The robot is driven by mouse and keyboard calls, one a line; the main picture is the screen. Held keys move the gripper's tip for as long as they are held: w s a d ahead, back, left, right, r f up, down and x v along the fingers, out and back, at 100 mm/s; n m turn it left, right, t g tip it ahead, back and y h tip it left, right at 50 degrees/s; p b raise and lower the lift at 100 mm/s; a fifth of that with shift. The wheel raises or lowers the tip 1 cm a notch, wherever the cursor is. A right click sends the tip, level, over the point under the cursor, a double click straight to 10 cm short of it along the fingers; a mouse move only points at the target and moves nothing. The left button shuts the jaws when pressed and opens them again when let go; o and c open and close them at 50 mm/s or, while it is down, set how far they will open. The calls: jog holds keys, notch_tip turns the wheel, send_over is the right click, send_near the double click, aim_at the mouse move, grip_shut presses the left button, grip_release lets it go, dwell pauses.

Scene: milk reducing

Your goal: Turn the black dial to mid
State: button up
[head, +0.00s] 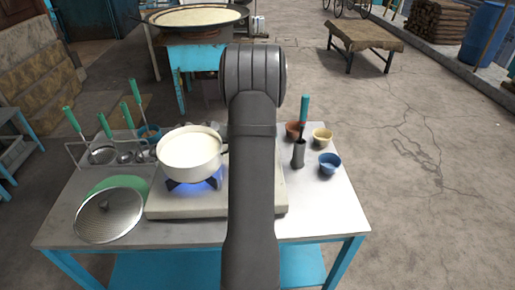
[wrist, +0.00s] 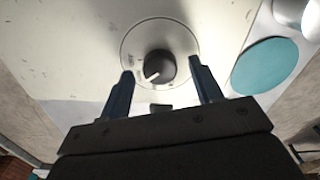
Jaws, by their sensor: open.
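My gripper (wrist: 160,82) is open, with one blue-grey finger on each side of the dial's lower part. In the head view my arm hides the dial and my gripper. The stove (head: 160,203) stands on the table with a white pot (head: 188,162) of milk over a blue flame on its left side.
A strainer lid (head: 108,217) and a green plate (head: 127,183) lie left of the stove. A rack with green-handled ladles (head: 103,155) stands behind them. A blue bowl (head: 329,163), a yellow bowl (head: 322,137) and a dark cup (head: 298,153) are at the right.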

jog(key=shift+f, duration=0.25)
jog(key=c, duration=1)
jog(key=shift+n, duration=0.3)
jog(key=n, duration=0.3)
jog(key=shift+n, duration=2.1)
